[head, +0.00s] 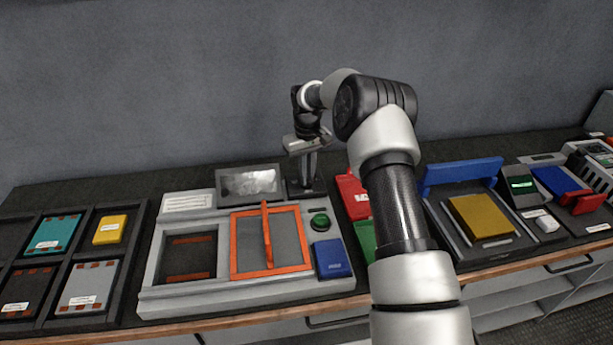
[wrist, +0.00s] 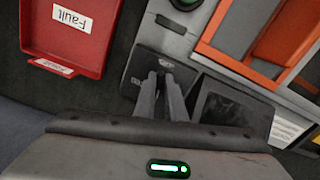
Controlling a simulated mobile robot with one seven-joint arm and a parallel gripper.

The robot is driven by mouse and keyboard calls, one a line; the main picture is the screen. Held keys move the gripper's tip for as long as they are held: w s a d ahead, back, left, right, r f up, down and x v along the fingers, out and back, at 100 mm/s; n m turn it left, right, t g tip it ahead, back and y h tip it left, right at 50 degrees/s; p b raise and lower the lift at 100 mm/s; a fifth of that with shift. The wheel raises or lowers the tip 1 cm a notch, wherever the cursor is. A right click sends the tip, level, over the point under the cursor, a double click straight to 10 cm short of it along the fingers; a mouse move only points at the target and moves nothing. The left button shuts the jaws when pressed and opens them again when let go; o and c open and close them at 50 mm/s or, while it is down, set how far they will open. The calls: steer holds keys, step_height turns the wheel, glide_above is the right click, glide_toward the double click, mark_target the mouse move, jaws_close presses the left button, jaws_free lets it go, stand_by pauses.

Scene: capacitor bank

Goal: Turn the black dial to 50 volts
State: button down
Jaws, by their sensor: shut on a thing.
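My gripper (head: 306,178) points down at a small black panel (head: 293,191) at the back right of the grey console. In the wrist view my gripper (wrist: 165,88) has its two fingers close together, with their tips at the same black panel (wrist: 143,70). They are shut on the black dial, which is mostly hidden between and behind the fingertips. Small pale marking shows just beyond the tips, too small to read. The dial's setting cannot be read in either view.
A grey screen (head: 248,184) stands left of the panel. A green button (head: 320,221) and blue block (head: 333,258) lie in front. An orange-framed lid (head: 238,245) with an upright orange handle is nearby. A red "Fault" bin (wrist: 65,35) is beside the panel.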

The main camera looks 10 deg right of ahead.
steer(key=n, duration=0.4)
steer(key=shift+w+d+r, duration=0.1)
steer(key=shift+d, duration=0.05)
steer(key=n, duration=0.4)
steer(key=shift+w+n, duration=0.1)
steer(key=shift+n, duration=0.2)
stand_by(0.3)
steer(key=c, duration=1.8)
jaws_free()
step_height(320, 180, up, 17)
steer(key=shift+r+p, duration=0.2)
steer(key=shift+p, duration=0.25)
steer(key=shift+r, duration=0.1)
